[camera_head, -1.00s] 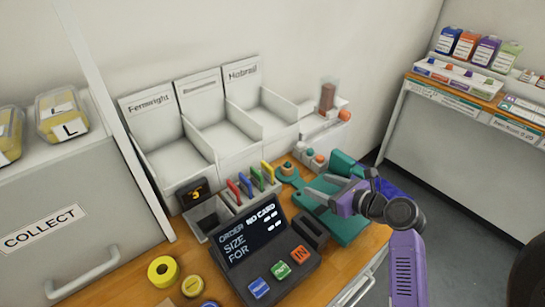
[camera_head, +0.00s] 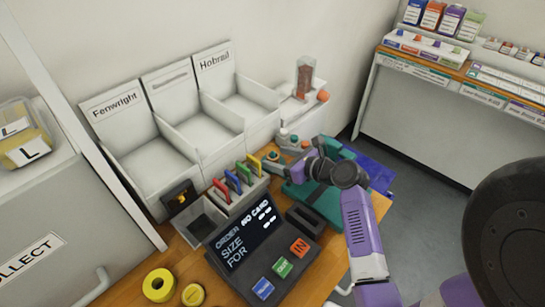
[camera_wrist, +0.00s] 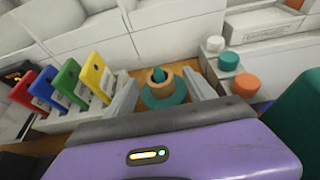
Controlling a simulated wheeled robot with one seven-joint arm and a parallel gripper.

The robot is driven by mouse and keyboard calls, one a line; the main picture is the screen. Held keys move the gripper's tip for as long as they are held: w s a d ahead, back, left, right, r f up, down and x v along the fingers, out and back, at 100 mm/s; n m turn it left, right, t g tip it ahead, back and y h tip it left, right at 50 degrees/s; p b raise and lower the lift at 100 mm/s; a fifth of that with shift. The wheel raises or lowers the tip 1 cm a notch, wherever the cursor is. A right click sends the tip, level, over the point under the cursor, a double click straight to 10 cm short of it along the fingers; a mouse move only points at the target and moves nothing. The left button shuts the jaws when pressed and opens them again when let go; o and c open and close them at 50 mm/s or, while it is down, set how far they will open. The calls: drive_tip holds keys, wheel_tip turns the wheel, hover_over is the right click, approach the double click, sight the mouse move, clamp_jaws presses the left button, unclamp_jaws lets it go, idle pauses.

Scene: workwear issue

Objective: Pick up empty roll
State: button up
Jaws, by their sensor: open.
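The likely empty roll is a small tan cardboard ring (camera_wrist: 158,86) around a teal peg on a round teal base. It stands in the middle of the wrist view, beyond and between my gripper's fingers (camera_wrist: 162,92). In the head view the ring (camera_head: 273,156) is small and partly hidden beside my gripper (camera_head: 286,168). My gripper is open and empty, with one finger to each side of the peg. I cannot tell how far the fingertips are from the ring.
Colored cards (camera_wrist: 75,85) stand in a rack left of the fingers. White, teal and orange knobs (camera_wrist: 228,61) are at right. A teal mat (camera_head: 318,203) lies under my arm. The order terminal (camera_head: 262,250) and a yellow roll (camera_head: 159,285) are in front.

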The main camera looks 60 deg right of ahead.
drive_tip(key=shift+x, duration=1.2)
clamp_jaws()
drive_tip(key=shift+r, duration=0.1)
